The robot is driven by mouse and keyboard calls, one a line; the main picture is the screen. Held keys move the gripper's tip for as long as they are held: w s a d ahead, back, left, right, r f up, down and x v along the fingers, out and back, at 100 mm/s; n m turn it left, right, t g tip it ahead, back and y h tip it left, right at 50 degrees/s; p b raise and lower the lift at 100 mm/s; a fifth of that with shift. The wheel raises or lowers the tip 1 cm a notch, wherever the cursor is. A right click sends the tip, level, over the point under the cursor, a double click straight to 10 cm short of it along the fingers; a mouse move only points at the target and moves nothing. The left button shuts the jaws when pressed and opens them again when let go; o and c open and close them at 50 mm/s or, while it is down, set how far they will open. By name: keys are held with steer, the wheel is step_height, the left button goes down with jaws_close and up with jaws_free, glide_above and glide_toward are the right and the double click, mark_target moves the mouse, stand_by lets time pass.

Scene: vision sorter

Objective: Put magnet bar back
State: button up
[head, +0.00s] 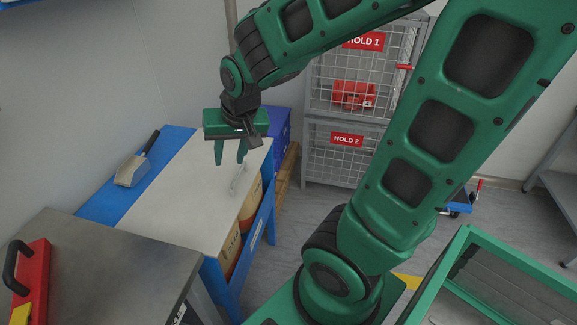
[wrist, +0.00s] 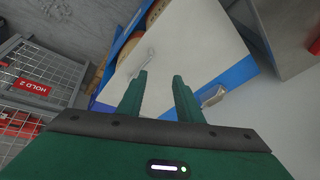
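A slim pale-grey bar-like piece (head: 238,179), which may be the magnet bar, lies on the white top of the blue bench (head: 165,205) near its right edge. It also shows in the wrist view (wrist: 147,62), beyond the left fingertip. My gripper (head: 231,160) points down above the bench, apart from the piece. In the wrist view my gripper (wrist: 161,78) has its two green fingers spread with nothing between them.
A metal scoop with a dark handle (head: 133,168) lies on the bench's blue strip. A grey table (head: 110,265) in front holds a red item with a black handle (head: 33,278). Mesh cages (head: 335,165) labelled HOLD stand behind. A green-framed bin (head: 510,262) is at right.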

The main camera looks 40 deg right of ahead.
steer(key=s+d+g, duration=0.1)
steer(key=s+d, duration=0.2)
steer(key=s, duration=0.3)
steer(key=s+d+r+g, duration=0.1)
steer(key=s+d+g, duration=0.1)
steer(key=s, duration=0.5)
steer(key=s+d+m+g, duration=0.1)
steer(key=s+d, duration=0.3)
steer(key=s, duration=0.2)
steer(key=shift+s+d+r+g, duration=0.2)
steer(key=shift+d+r+g, duration=0.15)
steer(key=shift+g, duration=0.05)
